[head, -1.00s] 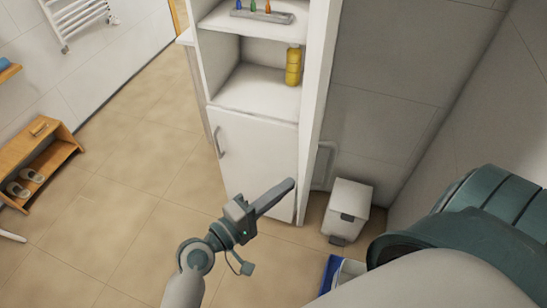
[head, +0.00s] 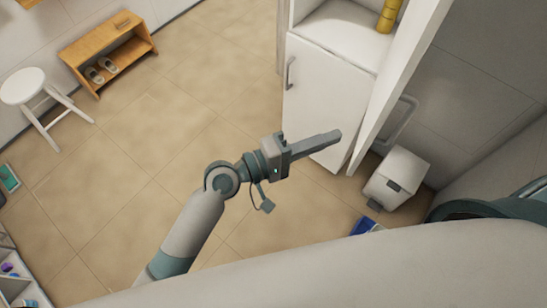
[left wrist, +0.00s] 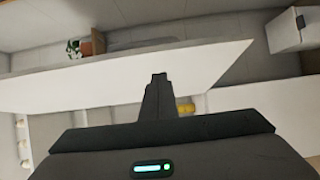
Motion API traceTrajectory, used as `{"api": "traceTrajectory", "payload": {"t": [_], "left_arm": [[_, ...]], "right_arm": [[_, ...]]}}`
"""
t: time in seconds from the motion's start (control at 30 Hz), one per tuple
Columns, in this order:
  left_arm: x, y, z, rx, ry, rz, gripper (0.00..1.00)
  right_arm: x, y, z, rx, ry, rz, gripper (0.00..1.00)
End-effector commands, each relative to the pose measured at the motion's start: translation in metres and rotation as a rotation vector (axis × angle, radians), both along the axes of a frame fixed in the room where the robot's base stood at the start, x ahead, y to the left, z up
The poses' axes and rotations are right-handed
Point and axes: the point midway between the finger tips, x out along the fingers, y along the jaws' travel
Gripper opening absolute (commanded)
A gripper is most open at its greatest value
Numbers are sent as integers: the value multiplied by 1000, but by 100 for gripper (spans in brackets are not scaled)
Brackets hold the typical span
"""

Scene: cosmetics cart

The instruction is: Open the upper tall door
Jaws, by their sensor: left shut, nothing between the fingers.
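The upper tall door (head: 402,80) is a long white panel at the right side of the white cabinet. It stands open, swung out from the shelves, with its grey handle (head: 402,124) on the side facing the wall. My left gripper (head: 338,136) is shut and empty, in front of the cabinet's lower door. Its tip is beside the tall door's inner face; I cannot tell if they touch. In the left wrist view the closed fingers (left wrist: 159,80) overlap the white door panel (left wrist: 100,75). My right gripper is out of view.
The lower door (head: 325,95) is closed. A yellow bottle (head: 389,14) stands on the shelf above it. A white bin (head: 398,175) stands right of the open door. A wooden shoe bench (head: 108,38) and white stool (head: 25,87) are at left. The floor between is clear.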

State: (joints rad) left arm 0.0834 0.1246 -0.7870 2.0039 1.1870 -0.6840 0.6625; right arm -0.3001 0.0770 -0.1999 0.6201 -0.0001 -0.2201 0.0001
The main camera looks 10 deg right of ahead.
Motion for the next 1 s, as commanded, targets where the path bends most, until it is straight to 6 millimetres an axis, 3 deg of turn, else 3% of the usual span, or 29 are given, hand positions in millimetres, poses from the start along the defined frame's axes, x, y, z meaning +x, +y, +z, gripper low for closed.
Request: {"api": "traceTrajectory", "payload": {"t": [0.5,0.7,1.0], "left_arm": [[-16,99,-4,3,-2,-2,0],[-19,119,-2,1,0,0,0],[-20,125,0,0,0,-1,0]], "right_arm": [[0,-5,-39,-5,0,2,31],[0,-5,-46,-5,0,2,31],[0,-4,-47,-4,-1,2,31]]}}
